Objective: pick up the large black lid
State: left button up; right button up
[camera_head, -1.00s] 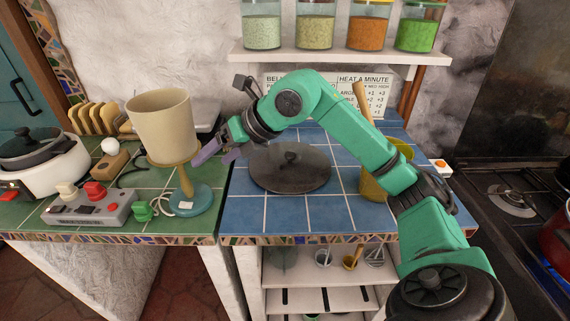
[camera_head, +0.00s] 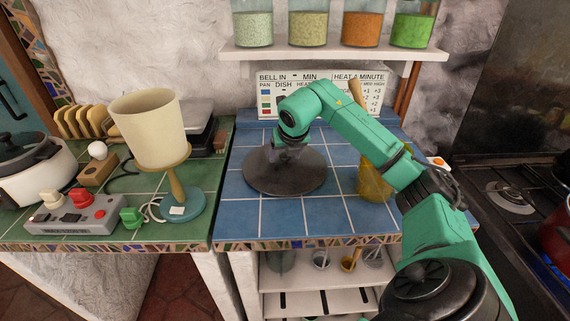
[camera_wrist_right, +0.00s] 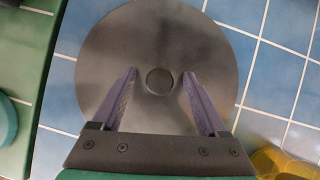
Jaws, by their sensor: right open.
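The large black lid (camera_head: 285,180) lies flat on the blue tiled part of the counter in the head view. In the right wrist view the lid (camera_wrist_right: 155,30) is a dark grey disc with a round knob (camera_wrist_right: 159,80) at its middle. My right gripper (camera_wrist_right: 158,76) is open above the lid, its two purple fingers on either side of the knob and apart from it. In the head view the right wrist hides the knob, and the fingers are hard to make out. My left gripper is not in view.
A lamp with a cream shade (camera_head: 148,127) stands left of the lid. A yellow container (camera_head: 374,184) stands close to the lid's right. A grey control box (camera_head: 75,216) is further left. Blue tiles in front of the lid are clear.

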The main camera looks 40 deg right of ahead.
jog(key=shift+w+d+f, duration=0.15)
jog(key=shift+w+f, duration=0.05)
jog(key=shift+f, duration=0.15)
jog(key=shift+r, duration=0.1)
grip_shut()
